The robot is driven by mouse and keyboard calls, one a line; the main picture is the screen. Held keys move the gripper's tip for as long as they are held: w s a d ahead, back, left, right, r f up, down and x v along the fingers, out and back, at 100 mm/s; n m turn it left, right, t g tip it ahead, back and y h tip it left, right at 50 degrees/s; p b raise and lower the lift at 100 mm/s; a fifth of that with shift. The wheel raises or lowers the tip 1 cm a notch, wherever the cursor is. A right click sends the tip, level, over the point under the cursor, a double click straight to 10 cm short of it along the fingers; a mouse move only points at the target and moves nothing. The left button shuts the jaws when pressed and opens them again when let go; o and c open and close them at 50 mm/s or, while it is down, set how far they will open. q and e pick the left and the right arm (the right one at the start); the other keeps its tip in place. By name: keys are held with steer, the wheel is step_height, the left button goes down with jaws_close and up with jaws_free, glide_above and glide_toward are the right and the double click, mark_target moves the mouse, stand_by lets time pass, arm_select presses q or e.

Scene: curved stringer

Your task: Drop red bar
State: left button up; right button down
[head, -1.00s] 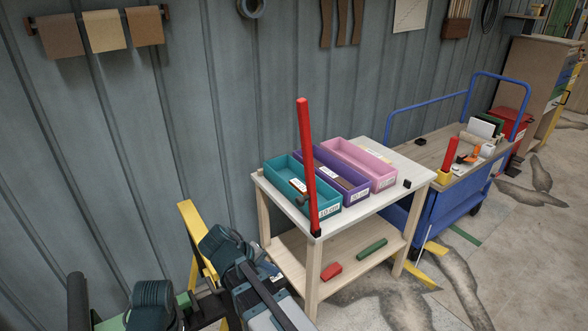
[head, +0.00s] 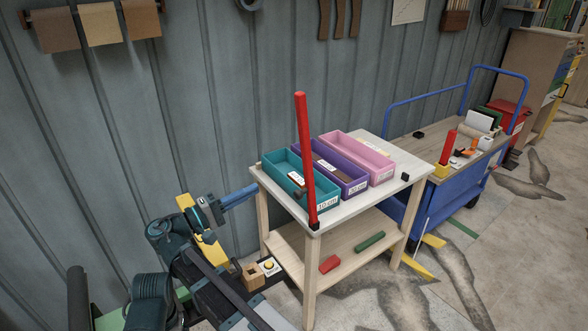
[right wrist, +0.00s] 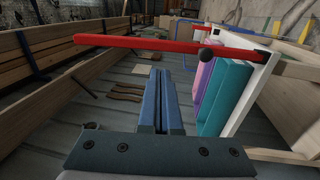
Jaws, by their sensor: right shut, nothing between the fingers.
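The red bar (head: 304,160) stands upright at the front corner of the white-topped table (head: 365,205), its lower end in a small black holder (head: 314,226). A dark round knob (head: 299,194) shows beside its lower part. In the right wrist view the red bar (right wrist: 165,43) crosses the picture sideways beyond my fingers. My right gripper (head: 256,187) has blue fingers, shut and empty, left of the table's back left corner. It stands apart from the bar in the head view. In the right wrist view the right gripper's fingers (right wrist: 167,75) lie side by side. My left gripper is not in view.
Teal (head: 287,190), purple (head: 352,190) and pink (head: 382,178) bins stand on the tabletop. A red piece (head: 330,264) and a green piece (head: 370,241) lie on the lower shelf. A blue cart (head: 450,193) stands right of the table. A corrugated wall runs behind.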

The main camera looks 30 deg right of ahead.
mark_target(304, 163)
steer(key=d, duration=0.4)
steer(key=d+r+p, duration=0.1)
steer(key=d, duration=0.4)
steer(key=w+d+r+p, duration=0.1)
steer(key=d, duration=0.4)
